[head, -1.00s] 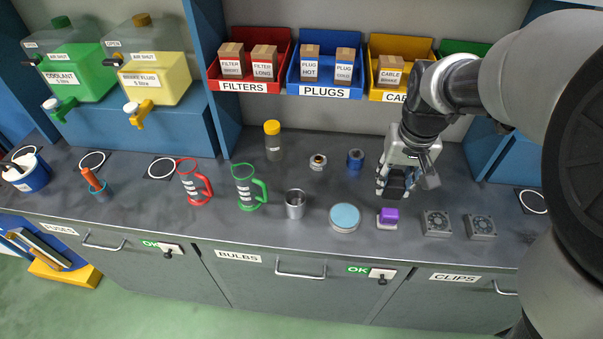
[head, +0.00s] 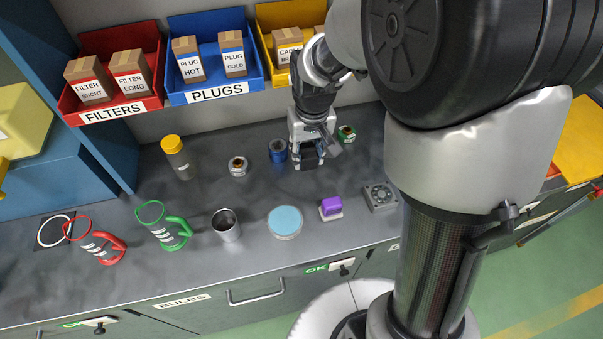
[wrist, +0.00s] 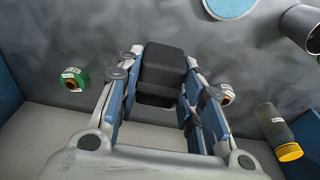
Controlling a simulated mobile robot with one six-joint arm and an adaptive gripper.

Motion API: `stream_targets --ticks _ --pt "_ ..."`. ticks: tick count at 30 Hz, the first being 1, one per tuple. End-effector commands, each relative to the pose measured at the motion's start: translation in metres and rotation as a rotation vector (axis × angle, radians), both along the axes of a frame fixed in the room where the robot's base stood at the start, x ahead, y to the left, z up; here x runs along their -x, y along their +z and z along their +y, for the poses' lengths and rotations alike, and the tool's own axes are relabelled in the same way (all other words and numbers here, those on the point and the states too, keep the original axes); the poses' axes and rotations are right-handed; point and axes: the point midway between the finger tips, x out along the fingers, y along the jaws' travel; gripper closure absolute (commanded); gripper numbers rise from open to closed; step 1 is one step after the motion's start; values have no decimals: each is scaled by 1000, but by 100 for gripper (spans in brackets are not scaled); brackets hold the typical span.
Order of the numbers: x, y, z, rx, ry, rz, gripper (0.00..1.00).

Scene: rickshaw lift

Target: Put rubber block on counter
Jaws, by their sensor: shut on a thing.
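My gripper (head: 308,158) is shut on a black rubber block (wrist: 163,73), which sits between its fingers in the wrist view. In the head view the dark block (head: 309,160) shows at the fingertips, over the back part of the dark grey counter (head: 200,245). I cannot tell whether the block touches the counter or hangs above it. The gripper is just right of a blue spool (head: 277,151) and left of a green spool (head: 346,133).
A purple-topped block (head: 330,207), a round blue-topped tin (head: 285,222), a metal cup (head: 226,225) and a grey fan (head: 379,196) stand nearer the front. A yellow-capped jar (head: 177,157) stands at the back. Red (head: 110,75) and blue bins (head: 213,60) hang above.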

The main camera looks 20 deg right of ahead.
Motion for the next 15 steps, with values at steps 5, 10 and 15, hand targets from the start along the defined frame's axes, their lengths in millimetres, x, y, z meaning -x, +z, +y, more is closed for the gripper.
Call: stream_targets --ticks 5,10,15 --pt "1 -48 0 0 0 3 92" --pt "0 -68 0 0 0 1 92" --pt "0 -79 0 0 0 2 92"
